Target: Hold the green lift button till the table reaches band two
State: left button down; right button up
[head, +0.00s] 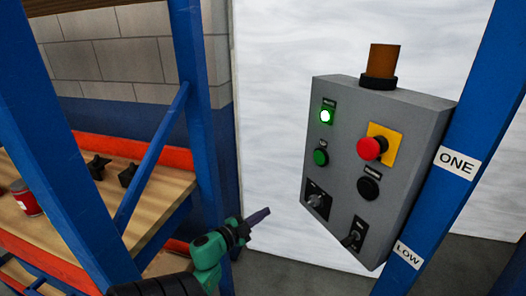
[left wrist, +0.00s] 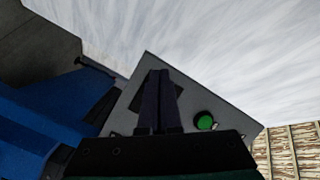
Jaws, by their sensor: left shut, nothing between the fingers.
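A grey control panel (head: 340,130) stands right of centre in the head view. The green button (head: 320,157) sits on its left side, below a brightly lit green lamp (head: 326,116). My left gripper (head: 264,213) is shut and empty, left of the panel and lower than the green button, apart from it. In the left wrist view the shut fingers (left wrist: 160,75) overlap part of the panel (left wrist: 195,88), and a green round control (left wrist: 205,121) shows to their right. The lift table cannot be made out. My right gripper is not in view.
The panel also has a red stop button (head: 369,149) on yellow, a black button (head: 368,187), two switches and an amber beacon (head: 383,60). A blue post (head: 445,190) beside it carries labels ONE and LOW. A wooden shelf (head: 160,190) with a red can (head: 27,202) is left.

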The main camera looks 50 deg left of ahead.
pick_arm(q)
notch_tip(320, 180, down, 10)
jog(key=n+g, duration=0.2)
jog(key=n, duration=0.1)
jog(key=shift+s+d+f+y, duration=0.15)
jog(key=shift+d+y, duration=0.25)
dwell(0.4)
jog(key=s+d+f+n+g+h, duration=0.1)
jog(key=s+d+f+g, duration=0.2)
jog(key=f, duration=0.6)
jog(key=s+d+f+n+g, duration=0.15)
jog(key=s+d+f, duration=0.25)
jog(key=f, duration=0.4)
jog(key=s+d+f+n+g+h, duration=0.1)
jog(key=s+d+f+g, duration=0.25)
jog(key=f, duration=0.55)
jog(key=s+d+f+g, duration=0.3)
jog(key=s+d+f, duration=0.2)
jog(key=s, duration=0.4)
jog(key=s+d+f+g+h, duration=0.1)
jog(key=s+d+f+g, duration=0.2)
jog(key=s+d+f, duration=0.2)
jog(key=s, duration=0.3)
jog(key=shift+s+d+f, duration=0.15)
jog(key=shift+s, duration=0.25)
